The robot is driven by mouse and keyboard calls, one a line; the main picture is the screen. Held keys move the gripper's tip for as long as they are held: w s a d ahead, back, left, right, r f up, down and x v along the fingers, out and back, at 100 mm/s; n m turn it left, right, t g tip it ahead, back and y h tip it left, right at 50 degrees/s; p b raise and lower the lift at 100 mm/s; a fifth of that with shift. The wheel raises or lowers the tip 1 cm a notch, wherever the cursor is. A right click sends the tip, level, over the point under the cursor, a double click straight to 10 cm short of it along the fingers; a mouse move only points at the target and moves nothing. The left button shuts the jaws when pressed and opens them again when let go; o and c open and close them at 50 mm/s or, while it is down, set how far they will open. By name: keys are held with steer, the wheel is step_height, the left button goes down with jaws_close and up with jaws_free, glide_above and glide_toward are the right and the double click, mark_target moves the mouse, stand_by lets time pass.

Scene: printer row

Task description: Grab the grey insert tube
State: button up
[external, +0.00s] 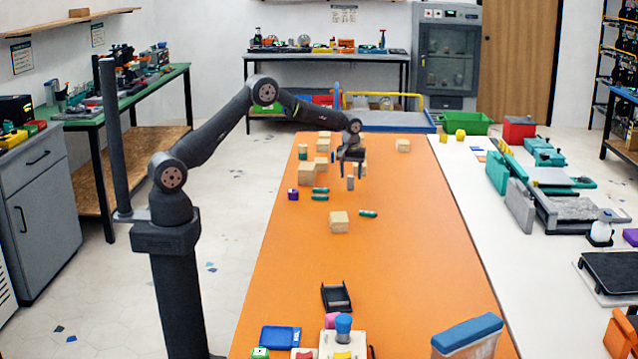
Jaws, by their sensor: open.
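A small grey upright piece that looks like the grey insert tube (350,183) stands on the orange table, just below my gripper. My gripper (352,172) is open, pointing down over the far half of the table. Its fingers are dark and small in this view. The grey piece shows at or just under the fingertips; I cannot tell whether it lies between them. Nothing is clearly held.
A black tray (336,297) lies nearer the camera. The table's middle right (420,240) is clear.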

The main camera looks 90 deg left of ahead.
mark_target(351, 176)
step_height(351, 176, down, 4)
steer(key=shift+r, duration=0.1)
steer(key=c, duration=1.1)
steer(key=shift+r, duration=0.1)
